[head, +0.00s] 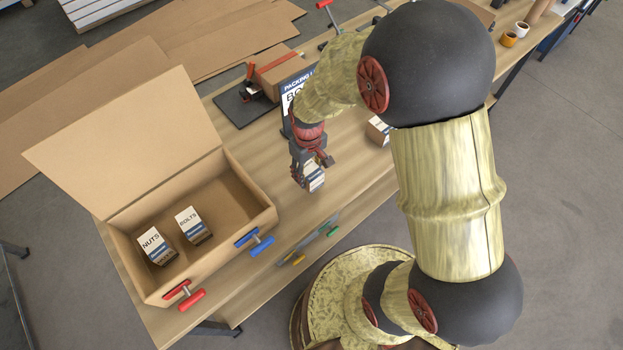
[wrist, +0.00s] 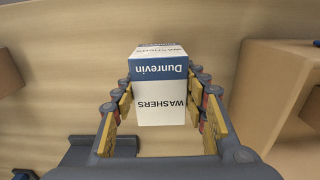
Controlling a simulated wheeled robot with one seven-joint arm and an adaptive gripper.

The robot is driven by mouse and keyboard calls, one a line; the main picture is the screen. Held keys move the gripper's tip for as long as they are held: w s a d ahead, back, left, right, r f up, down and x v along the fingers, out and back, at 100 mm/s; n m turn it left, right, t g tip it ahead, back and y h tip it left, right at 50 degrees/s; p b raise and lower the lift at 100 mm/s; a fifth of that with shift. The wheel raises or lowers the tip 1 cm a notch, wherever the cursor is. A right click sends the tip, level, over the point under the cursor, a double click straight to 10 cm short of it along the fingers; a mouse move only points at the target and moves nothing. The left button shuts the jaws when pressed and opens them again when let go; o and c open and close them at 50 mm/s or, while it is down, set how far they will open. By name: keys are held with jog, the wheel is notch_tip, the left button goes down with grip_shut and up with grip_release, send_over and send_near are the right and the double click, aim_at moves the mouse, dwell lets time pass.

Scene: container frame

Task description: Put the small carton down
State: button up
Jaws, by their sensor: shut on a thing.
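My gripper (head: 309,165) is shut on a small white and blue carton (head: 314,180) near the middle of the table (head: 282,214). In the wrist view the carton (wrist: 160,100) reads "Dunrevin" and "WASHERS" and sits between the two yellow-padded fingers of my gripper (wrist: 161,105). I cannot tell from these views whether its base touches the table. The large open cardboard box (head: 252,222) stands to the left in the head view. It holds a "NUTS" carton (head: 153,243) and a "BOLTS" carton (head: 190,222).
A packing list sign (head: 294,92) stands behind my gripper. Another small carton (head: 378,130) is to the right, partly hidden by my arm. Bare table lies between box and gripper.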

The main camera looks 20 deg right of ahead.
jog(key=f, duration=0.2)
jog(key=f+b, duration=0.1)
jog(key=shift+s+d+f, duration=0.3)
jog(key=shift+d+f, duration=0.05)
jog(key=shift+d, duration=0.05)
jog(key=shift+f, duration=0.15)
jog(key=shift+f, duration=0.2)
jog(key=o, duration=1.6)
jog(key=shift+r, duration=0.1)
